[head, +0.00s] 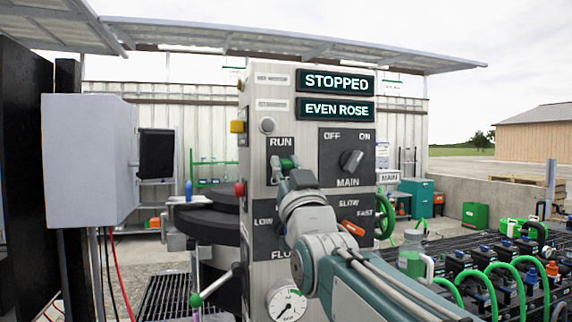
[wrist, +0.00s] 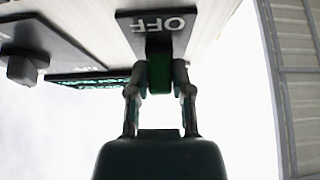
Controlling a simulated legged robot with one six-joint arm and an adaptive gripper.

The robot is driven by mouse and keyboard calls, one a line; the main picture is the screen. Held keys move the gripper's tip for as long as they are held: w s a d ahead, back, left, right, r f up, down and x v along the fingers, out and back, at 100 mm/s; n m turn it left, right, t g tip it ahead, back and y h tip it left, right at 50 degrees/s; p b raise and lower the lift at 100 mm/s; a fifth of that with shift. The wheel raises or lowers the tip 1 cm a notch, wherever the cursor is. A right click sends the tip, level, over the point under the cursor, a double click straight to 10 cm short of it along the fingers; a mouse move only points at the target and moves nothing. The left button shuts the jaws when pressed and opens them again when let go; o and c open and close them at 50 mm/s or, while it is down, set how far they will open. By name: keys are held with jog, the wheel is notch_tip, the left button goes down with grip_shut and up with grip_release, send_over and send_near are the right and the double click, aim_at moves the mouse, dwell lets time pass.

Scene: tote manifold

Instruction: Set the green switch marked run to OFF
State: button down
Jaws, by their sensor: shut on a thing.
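The green switch (head: 287,163) sits on the dark plate marked RUN (head: 281,143), on the front of the grey control column. My gripper (head: 285,170) is in front of it and covers the lower part of that plate. In the wrist view, the green switch (wrist: 159,75) stands between the two fingertips of my gripper (wrist: 160,78), which is shut on it. An upside-down OFF label (wrist: 163,23) shows on the plate just above the switch in that picture. The switch's exact setting is hard to tell.
A red button (head: 239,189) and a gauge (head: 287,304) are close by. A grey box (head: 88,160) stands left.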

jog(key=shift+f+t, duration=0.2)
jog(key=shift+t, duration=0.2)
jog(key=c, duration=0.5)
grip_release()
jog(key=shift+a, duration=0.1)
jog(key=v, duration=1.2)
jog(key=shift+w+f, duration=0.1)
jog(key=shift+w, duration=0.05)
